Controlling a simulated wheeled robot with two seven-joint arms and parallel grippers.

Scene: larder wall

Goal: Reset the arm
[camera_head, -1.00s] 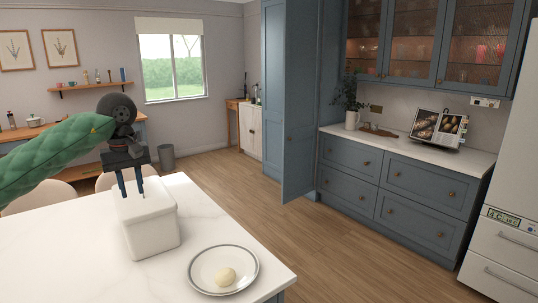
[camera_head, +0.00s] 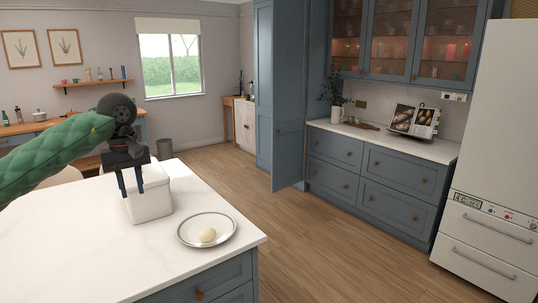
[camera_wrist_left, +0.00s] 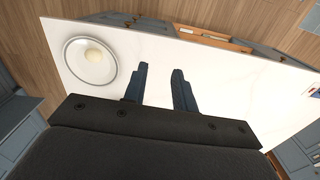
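My left gripper (camera_head: 131,183) hangs fingers down over the white island top (camera_head: 110,255). Its two dark blue fingers are apart with nothing between them; they also show open in the left wrist view (camera_wrist_left: 159,70). In the head view the fingers overlap the left part of a white lidded box (camera_head: 153,204); I cannot tell whether they touch it. A grey-rimmed plate (camera_head: 188,238) with a pale round item (camera_head: 207,235) lies to the right of the box. The plate also shows in the left wrist view (camera_wrist_left: 75,76). My right gripper is not in view.
The blue island drawers (camera_head: 205,285) face the front. A blue tall cabinet door (camera_head: 288,115) stands open. Lower drawers (camera_head: 380,180) and a white fridge (camera_head: 490,200) line the right side. The wooden floor (camera_head: 320,255) between island and cabinets is clear.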

